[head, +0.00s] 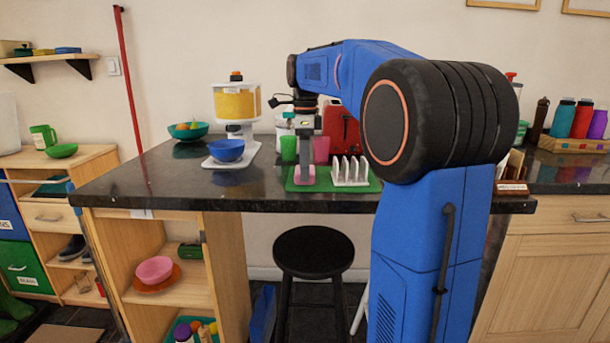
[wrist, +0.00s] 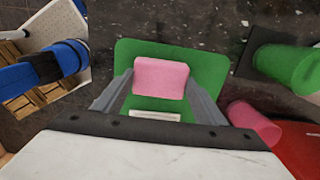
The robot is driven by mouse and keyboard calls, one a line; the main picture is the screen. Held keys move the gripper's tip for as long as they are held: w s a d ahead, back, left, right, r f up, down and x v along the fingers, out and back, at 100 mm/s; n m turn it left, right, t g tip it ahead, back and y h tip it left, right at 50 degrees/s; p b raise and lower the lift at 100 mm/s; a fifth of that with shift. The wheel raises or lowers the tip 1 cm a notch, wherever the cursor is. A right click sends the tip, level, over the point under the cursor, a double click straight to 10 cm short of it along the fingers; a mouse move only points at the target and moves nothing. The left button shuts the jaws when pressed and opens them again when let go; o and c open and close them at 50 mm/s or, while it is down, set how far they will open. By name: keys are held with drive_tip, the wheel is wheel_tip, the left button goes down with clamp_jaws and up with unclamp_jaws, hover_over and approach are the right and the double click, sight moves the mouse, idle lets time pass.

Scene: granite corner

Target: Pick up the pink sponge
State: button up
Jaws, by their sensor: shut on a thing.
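The pink sponge (wrist: 161,78) is between my gripper's two fingers (wrist: 160,98) in the wrist view, above a green mat (wrist: 132,52). In the head view the sponge (head: 305,175) shows at the lower end of my gripper (head: 305,160), over the left part of the green mat (head: 325,188). My gripper points down and is shut on the sponge. I cannot tell whether the sponge still touches the mat.
A white rack (head: 350,172) stands on the mat, right of the sponge. A green cup (head: 289,148), a pink cup (head: 321,149) and a red appliance (head: 341,126) stand close behind. A blue bowl (head: 227,150) sits left on a dispenser's base. The black counter (head: 140,185) is clear at front left.

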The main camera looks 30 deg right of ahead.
drive_tip(key=shift+r, duration=0.1)
wheel_tip(320, 180, up, 10)
idle(0.5)
drive_tip(key=shift+o, duration=0.2)
